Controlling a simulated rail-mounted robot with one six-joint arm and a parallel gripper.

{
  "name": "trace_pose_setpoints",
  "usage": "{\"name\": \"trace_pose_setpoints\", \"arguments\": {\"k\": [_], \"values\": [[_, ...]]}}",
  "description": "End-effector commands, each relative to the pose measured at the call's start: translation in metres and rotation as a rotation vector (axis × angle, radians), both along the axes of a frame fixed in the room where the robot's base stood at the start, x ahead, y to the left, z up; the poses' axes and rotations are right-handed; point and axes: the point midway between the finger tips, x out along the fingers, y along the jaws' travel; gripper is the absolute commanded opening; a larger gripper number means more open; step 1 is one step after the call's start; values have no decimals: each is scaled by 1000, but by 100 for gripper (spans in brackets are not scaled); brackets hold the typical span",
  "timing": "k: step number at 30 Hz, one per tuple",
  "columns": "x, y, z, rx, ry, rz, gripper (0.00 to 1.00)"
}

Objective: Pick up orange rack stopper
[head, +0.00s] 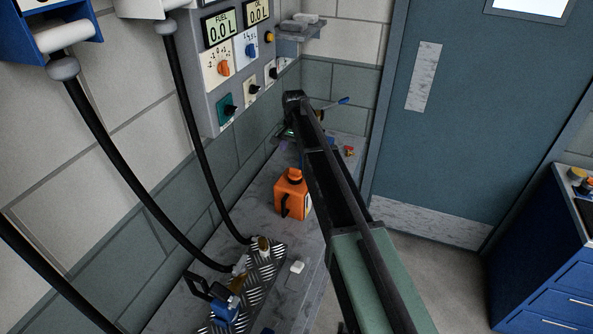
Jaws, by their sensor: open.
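No part that I can surely name the orange rack stopper shows. A small red and yellow piece (349,151) lies on the grey bench right of my arm, too small to identify. A larger orange can (291,193) with an orange cap and black handle stands upright on the bench, left of my arm. My arm reaches from the lower right to the bench's far end. What looks like my gripper (289,133) is there, open, low over the bench and mostly hidden by my arm. Its fingers and anything between them cannot be made out.
Black hoses hang along the left wall to a ribbed metal plate (262,279) with a blue fitting (224,305). A white block (297,267) lies beside it. A control panel (235,55) hangs above. A blue-handled tool (343,101) is behind my arm. A blue cabinet (545,280) stands right; floor between is clear.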

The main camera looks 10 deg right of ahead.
Motion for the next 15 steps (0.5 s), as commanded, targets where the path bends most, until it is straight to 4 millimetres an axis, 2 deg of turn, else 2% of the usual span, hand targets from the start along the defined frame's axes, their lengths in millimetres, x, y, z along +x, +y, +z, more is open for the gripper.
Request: {"name": "trace_pose_setpoints", "arguments": {"k": [7, 9, 13, 15], "values": [[1, 0, -53, 0, 0, 1, 77], [1, 0, -59, 0, 0, 2, 77], [1, -1, -57, 0, 0, 2, 77], [2, 0, -64, 0, 0, 2, 77]]}}
